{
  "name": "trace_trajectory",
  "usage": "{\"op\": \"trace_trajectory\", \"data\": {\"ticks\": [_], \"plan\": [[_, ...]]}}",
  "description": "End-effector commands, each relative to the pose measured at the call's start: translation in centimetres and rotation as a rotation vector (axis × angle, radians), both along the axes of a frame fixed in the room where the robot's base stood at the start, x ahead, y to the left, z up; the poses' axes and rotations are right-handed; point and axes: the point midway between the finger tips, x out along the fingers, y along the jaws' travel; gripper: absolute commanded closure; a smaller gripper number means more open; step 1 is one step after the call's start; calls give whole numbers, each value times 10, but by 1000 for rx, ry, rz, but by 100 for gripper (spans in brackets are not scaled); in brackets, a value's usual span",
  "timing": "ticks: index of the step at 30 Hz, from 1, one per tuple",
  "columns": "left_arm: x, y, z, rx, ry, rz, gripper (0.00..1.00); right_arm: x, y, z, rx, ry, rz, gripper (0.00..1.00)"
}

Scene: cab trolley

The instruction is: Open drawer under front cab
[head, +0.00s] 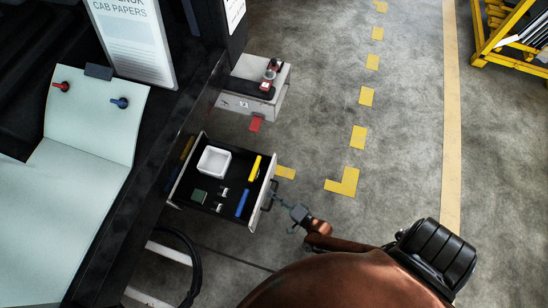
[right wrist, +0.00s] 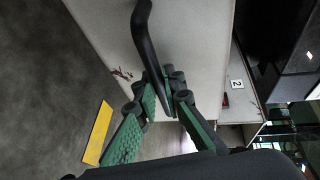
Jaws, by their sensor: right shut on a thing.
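The drawer (head: 222,187) stands pulled out from the dark cab trolley side (head: 150,175). It holds a white square tray (head: 214,161), a green block (head: 199,196), a yellow bar (head: 255,167), a blue bar (head: 242,203) and small pale pieces. Its dark bar handle (head: 269,194) is on the right-hand front. My right gripper (head: 289,208) is at that handle. In the right wrist view, its green fingers (right wrist: 163,112) are shut on the black handle (right wrist: 148,50), in front of the pale drawer front (right wrist: 195,45). My left gripper is out of view.
A grey box (head: 240,99) with red-and-black items on top sticks out above the drawer, with a red tag (head: 256,123) below it. A black cable loop (head: 193,262) hangs below. The floor (head: 400,130) to the right is clear up to a yellow rack (head: 490,40).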

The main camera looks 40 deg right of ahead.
Motion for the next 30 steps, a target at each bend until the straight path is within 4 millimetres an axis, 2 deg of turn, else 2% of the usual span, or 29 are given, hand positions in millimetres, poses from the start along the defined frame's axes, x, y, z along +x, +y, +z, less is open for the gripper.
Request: {"op": "trace_trajectory", "data": {"ticks": [18,19,22,30], "plan": [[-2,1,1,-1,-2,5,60,-6,6,-1,1,4,20,100],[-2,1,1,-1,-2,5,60,-6,6,-1,1,4,20,89],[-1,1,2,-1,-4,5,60,-6,6,-1,1,4,19,83],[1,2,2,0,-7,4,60,-6,4,0,1,1,16,83]]}}
